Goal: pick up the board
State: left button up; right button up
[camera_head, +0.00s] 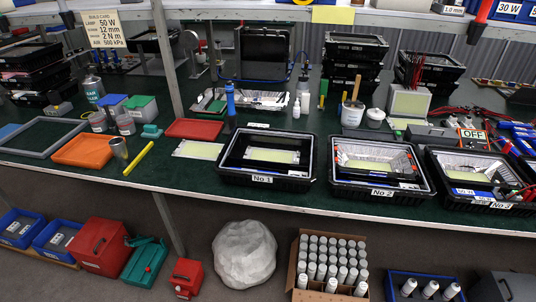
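A flat pale-yellow board with a whitish edge (199,150) lies on the green bench top, left of the housing labelled No 1 (262,182). Similar pale-yellow panels show inside the No 1 housing, in the housing labelled No 2 (382,192) and in the one labelled No 3 (470,204). I cannot tell which of these the task calls the board. The three housings are black, open trays in a row along the front edge. Neither of my grippers shows in the head view.
A blue-handled tool (230,98) stands behind No 1. A shelf post (167,55) rises at left.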

aim_at(260, 153)
jog(key=i+j+z, duration=0.1)
jog(key=j, duration=0.25)
jog(key=i+j, duration=0.2)
jog(key=j, duration=0.2)
jog(key=i+j+z, duration=0.15)
jog(key=j, duration=0.25)
